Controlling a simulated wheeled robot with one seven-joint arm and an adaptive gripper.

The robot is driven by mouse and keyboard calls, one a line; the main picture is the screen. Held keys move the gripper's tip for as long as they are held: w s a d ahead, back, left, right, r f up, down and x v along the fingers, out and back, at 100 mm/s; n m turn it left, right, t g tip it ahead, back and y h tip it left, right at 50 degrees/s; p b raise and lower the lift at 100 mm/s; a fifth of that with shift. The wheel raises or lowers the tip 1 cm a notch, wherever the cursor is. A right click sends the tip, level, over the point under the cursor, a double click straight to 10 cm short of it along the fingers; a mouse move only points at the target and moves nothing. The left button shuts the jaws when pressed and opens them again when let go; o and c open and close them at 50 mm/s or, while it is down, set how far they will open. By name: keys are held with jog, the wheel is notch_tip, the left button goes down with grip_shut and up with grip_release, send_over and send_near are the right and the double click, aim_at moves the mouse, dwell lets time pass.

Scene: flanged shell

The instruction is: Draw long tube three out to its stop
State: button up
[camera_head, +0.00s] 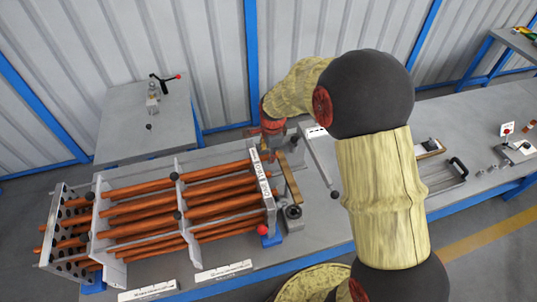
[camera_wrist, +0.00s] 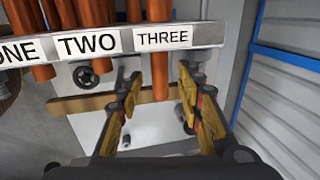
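In the wrist view a plate (camera_wrist: 215,35) carries labels reading ONE, TWO and THREE. The copper-coloured tube under THREE (camera_wrist: 160,80) sticks out past the plate, between the fingertips of my gripper (camera_wrist: 158,82). The gripper is open, with a finger on each side of the tube and gaps visible. The tubes under TWO (camera_wrist: 103,65) and ONE (camera_wrist: 43,72) stick out less far. In the head view the labelled plate (camera_head: 268,200) stands at the right end of the tube bundle (camera_head: 140,205). My gripper (camera_head: 272,150) is at the plate's far end, mostly hidden by my wrist.
A wooden bar (camera_wrist: 75,106) lies beyond the tube ends; it also shows in the head view (camera_head: 291,182). A round black-topped fitting (camera_head: 293,211) stands beside the plate. A red ball (camera_head: 262,230) is at the plate's near corner. The bench right of it is partly clear.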

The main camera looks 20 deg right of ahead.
jog(key=shift+w+f, duration=0.2)
jog(key=shift+f, duration=0.65)
jog(key=c, duration=0.3)
grip_shut()
